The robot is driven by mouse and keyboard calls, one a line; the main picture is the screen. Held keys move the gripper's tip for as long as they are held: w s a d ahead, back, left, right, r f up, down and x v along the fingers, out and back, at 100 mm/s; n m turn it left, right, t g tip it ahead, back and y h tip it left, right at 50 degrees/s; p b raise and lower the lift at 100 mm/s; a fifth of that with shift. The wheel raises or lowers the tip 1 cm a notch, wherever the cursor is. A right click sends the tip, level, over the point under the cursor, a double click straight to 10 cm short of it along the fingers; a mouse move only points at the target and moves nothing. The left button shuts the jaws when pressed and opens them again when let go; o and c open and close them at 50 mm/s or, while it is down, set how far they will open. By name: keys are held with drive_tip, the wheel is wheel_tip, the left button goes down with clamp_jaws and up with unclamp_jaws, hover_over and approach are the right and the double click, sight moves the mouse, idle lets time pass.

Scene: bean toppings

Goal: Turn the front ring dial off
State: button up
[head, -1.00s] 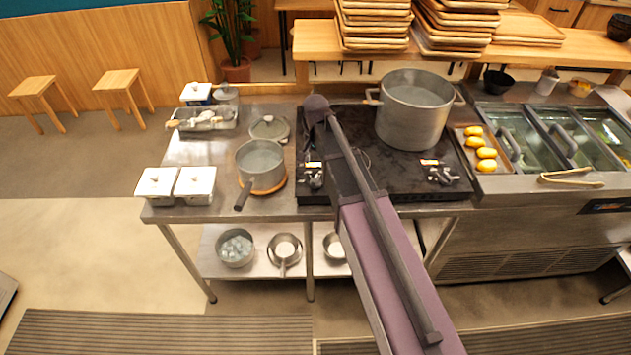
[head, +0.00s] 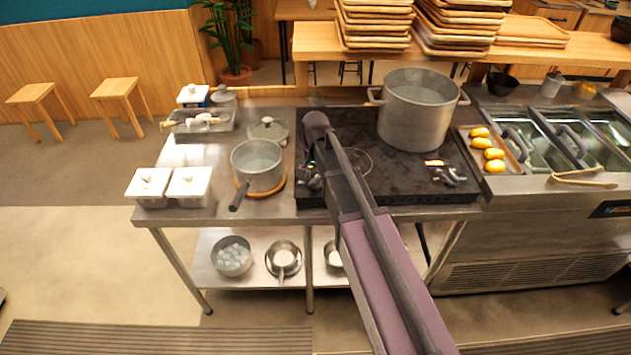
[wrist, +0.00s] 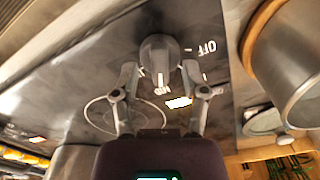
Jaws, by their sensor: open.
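My gripper (wrist: 160,75) is open, with one finger on each side of the dial. I cannot tell whether either finger touches it. In the head view my arm crosses the black stove (head: 395,165) and largely hides the gripper and the left controls.
A large pot (head: 415,112) stands at the back right of the stove. A saucepan (head: 257,163) on a wooden mat stands to the left, its handle pointing forward. White lidded containers (head: 188,186) and a tray of yellow items (head: 494,166) flank the stove.

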drive_tip(key=shift+f, duration=0.3)
clamp_jaws()
